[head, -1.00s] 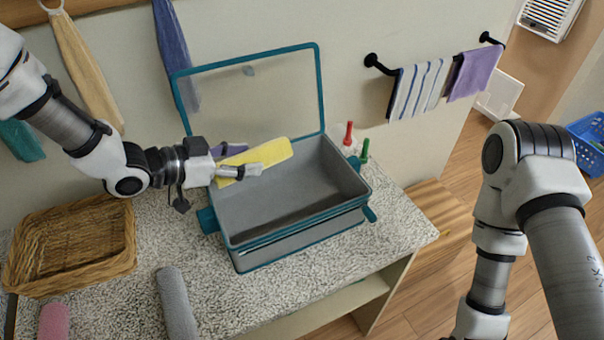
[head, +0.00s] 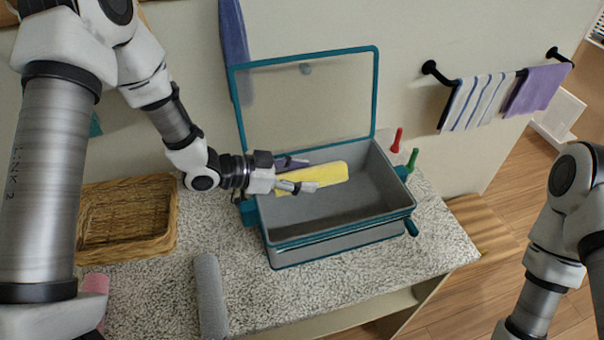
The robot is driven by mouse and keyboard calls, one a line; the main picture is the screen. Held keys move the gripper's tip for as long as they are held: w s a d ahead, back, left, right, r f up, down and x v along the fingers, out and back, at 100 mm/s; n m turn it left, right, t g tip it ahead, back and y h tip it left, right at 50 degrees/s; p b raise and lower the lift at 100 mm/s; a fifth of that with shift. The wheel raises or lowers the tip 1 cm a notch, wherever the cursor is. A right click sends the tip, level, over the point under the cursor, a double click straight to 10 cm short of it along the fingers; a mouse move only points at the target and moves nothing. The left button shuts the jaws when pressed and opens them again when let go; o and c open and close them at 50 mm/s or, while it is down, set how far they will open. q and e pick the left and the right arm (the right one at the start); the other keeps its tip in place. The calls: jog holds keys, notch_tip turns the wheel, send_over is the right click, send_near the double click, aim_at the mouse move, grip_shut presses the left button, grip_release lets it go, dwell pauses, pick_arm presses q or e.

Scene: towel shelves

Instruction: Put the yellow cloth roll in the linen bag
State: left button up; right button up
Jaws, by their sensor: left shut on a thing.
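The yellow cloth roll (head: 326,174) is in my left gripper (head: 304,186), which is shut on its left part. The linen bag (head: 345,232) is a grey open box with teal trim, its framed lid (head: 303,68) standing up at the back. The roll lies tilted across the back left part of the bag's opening. I cannot tell whether it touches the bag's floor. A purple piece (head: 290,162) shows just behind the roll, partly hidden. My right arm is at the right edge; its gripper is out of view.
A wicker basket (head: 160,213) stands left of the bag. A grey roll (head: 210,296) and a pink roll (head: 94,285) lie in front. Red (head: 397,140) and green (head: 412,159) pegs stand right of the bag. Striped (head: 478,103) and purple (head: 538,90) towels hang on a wall rail.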

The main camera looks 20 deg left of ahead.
pick_arm(q)
jog(key=shift+f, duration=0.1)
jog(key=shift+f+b, duration=0.4)
jog(key=shift+f, duration=0.15)
jog(key=o, duration=1.2)
jog(key=shift+c, duration=0.2)
